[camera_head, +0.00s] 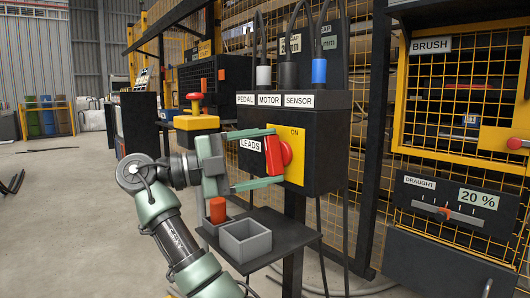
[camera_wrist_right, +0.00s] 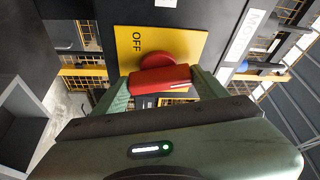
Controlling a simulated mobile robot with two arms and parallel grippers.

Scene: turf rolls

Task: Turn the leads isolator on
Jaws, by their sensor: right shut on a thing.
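The leads isolator is a red rotary handle (camera_head: 273,155) on a yellow plate (camera_head: 293,135) on a black box, beside a LEADS label (camera_head: 250,144). ON shows at the plate's top in the head view. The handle stands roughly upright there. My right gripper (camera_head: 268,158) reaches in from the left, shut on the handle with one finger above and one below. In the right wrist view the red handle (camera_wrist_right: 160,80) lies between the fingers of my right gripper (camera_wrist_right: 160,92), a white mark near its right end. OFF shows on the yellow plate (camera_wrist_right: 130,61). My left gripper is out of view.
PEDAL, MOTOR and SENSOR labels (camera_head: 270,100) sit below plugged cables atop the black box (camera_head: 318,150). A shelf with a grey bin (camera_head: 246,239) and a red cylinder (camera_head: 217,210) lies below my gripper. A red-topped emergency button (camera_head: 195,103) stands behind. A BRUSH panel (camera_head: 431,46) is at right.

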